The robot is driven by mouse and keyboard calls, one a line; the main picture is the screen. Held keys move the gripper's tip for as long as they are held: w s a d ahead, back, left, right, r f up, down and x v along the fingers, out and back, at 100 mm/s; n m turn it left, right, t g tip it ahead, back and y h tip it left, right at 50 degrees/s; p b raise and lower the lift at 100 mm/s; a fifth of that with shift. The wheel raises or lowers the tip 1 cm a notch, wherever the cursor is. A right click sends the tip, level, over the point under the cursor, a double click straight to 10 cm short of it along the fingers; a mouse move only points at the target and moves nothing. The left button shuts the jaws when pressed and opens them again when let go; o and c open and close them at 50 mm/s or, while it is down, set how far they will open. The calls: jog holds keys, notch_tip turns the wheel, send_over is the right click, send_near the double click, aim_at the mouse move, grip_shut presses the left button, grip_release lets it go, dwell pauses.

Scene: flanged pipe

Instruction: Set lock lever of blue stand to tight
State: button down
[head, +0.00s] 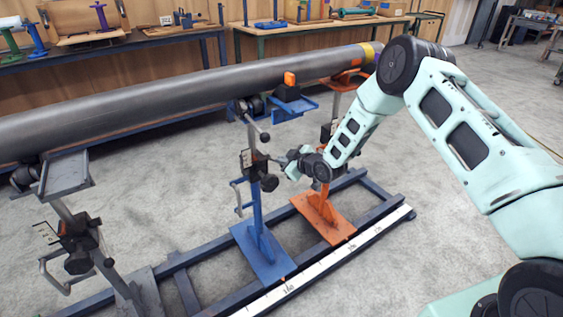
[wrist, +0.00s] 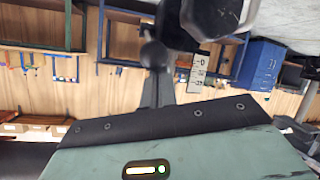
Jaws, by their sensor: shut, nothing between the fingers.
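The blue stand (head: 257,208) is upright in the middle of the head view, with a dark clamp block and a small white label plate (head: 246,160) on its post. A black round knob (head: 269,183) sits on the block's right side. I cannot tell which part is the lock lever or how it is set. My gripper (head: 280,160) is shut and empty, just right of the clamp block. In the wrist view its narrow fingers (wrist: 157,92) point at a dark ball-ended part (wrist: 153,54). Contact is unclear. A marked label plate (wrist: 199,72) shows beside it.
A long grey pipe (head: 190,92) rests across the stands. A grey stand (head: 70,240) is at left. All stand on a blue floor rail frame (head: 180,285). Workbenches (head: 290,28) line the back wall.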

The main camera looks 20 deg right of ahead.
notch_tip(320, 180, down, 7)
jog(key=s+t+y+b, duration=0.1)
jog(key=t+b, duration=0.4)
jog(key=b, duration=0.6)
jog(key=shift+s+d+n+y+b, duration=0.35)
jog(key=shift+s+n+y+b, duration=0.05)
jog(key=shift+y, duration=0.3)
jog(key=shift+f, duration=0.1)
